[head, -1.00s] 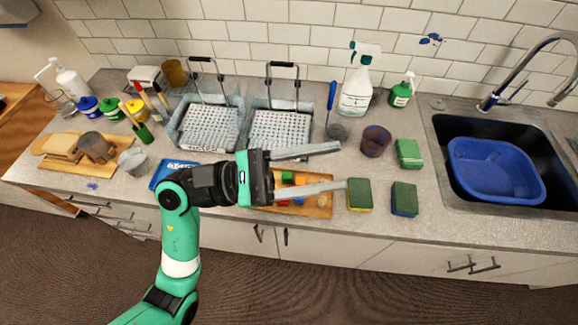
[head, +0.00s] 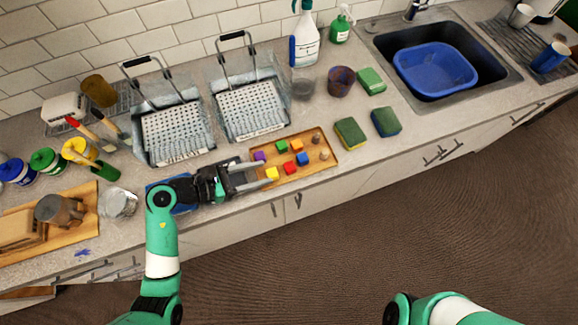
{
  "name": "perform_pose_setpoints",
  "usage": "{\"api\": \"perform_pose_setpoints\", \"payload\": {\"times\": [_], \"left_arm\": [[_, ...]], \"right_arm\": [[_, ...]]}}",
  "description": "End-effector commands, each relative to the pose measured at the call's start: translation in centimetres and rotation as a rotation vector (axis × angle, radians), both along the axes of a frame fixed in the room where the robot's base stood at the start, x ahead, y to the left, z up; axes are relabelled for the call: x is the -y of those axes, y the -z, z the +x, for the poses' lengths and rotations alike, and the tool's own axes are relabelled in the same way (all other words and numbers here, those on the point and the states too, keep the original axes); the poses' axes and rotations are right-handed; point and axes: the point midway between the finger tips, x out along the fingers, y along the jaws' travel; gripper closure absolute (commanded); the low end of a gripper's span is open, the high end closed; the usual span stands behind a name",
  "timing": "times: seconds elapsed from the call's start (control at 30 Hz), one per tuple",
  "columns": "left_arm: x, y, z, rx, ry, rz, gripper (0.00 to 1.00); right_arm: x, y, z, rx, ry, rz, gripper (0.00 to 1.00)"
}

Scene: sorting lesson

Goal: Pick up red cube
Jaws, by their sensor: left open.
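The red cube (head: 290,168) lies on a wooden tray (head: 325,158) near the counter's front edge. A yellow cube (head: 272,173) is to its left and a blue cube (head: 302,158) to its upper right. Purple (head: 260,156), green (head: 281,146) and orange (head: 296,145) cubes lie behind. My left gripper (head: 266,172) is open at the tray's left end, its fingers pointing right. The fingertips are close to the yellow cube, with the red cube just beyond them. Whether they touch the yellow cube I cannot tell. My right gripper is not in view; only part of my right arm shows.
Small brown pieces (head: 323,154) lie at the tray's right end. Two sponges (head: 350,133) (head: 386,122) are to the right. Two wire-handled baskets (head: 252,108) (head: 178,134) stand behind. A sink with a blue basin (head: 434,69) is further right.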

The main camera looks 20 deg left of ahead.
Motion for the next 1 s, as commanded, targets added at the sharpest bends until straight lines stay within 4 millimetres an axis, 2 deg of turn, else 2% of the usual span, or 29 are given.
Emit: {"api": "perform_pose_setpoints", "payload": {"times": [0.03, 0.2, 0.43, 0.7, 0.97, 1.0], "left_arm": [[0.8, 0.7, 0.7, 0.0, 0.006, 0.0, 0.47], [2.4, 1.6, 2.7, 0.0, 0.004, -0.001, 0.47], [2.9, 1.9, 3.3, 0.001, 0.002, -0.001, 0.47], [5.5, 3.6, 6.3, 0.0, 0.004, -0.001, 0.47], [5.7, 3.6, 6.6, 0.002, 0.0, -0.001, 0.47], [5.7, 3.6, 6.6, 0.002, 0.0, -0.001, 0.53]], "right_arm": [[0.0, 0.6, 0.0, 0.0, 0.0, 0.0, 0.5], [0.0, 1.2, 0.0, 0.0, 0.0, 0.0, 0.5], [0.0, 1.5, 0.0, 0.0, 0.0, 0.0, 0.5], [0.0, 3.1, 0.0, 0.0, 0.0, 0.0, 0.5], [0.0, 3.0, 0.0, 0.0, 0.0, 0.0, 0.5], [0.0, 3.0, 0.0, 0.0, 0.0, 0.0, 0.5]]}}
